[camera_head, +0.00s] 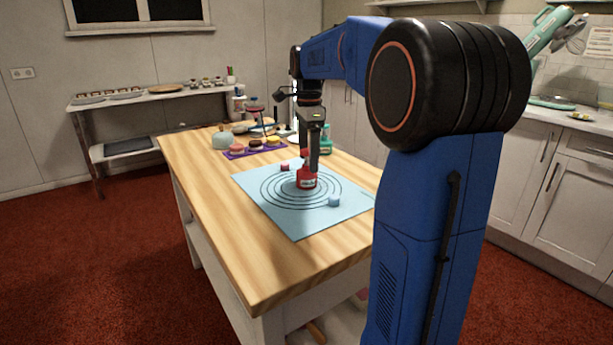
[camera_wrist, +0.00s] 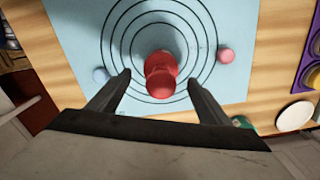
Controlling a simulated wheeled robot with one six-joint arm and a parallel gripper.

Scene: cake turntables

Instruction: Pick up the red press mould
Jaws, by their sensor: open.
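The red press mould (camera_head: 306,181) stands upright on the light blue mat (camera_head: 262,184) near the middle of its printed rings. My gripper (camera_head: 314,166) is directly above or beside its knob in the head view, partly covering it. In the wrist view the red press mould (camera_wrist: 161,74) is seen from above, just beyond and between the two fingertips. My gripper (camera_wrist: 158,84) is open there, with a finger on either side and a gap to the mould. I cannot tell the exact height of the fingertips against the knob.
A pink piece (camera_head: 285,167) and a blue piece (camera_head: 334,201) sit on the mat near the mould. A green mould (camera_head: 326,143) stands behind my gripper. A purple tray (camera_head: 234,154) holds several small cakes. The table's front end is bare wood.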

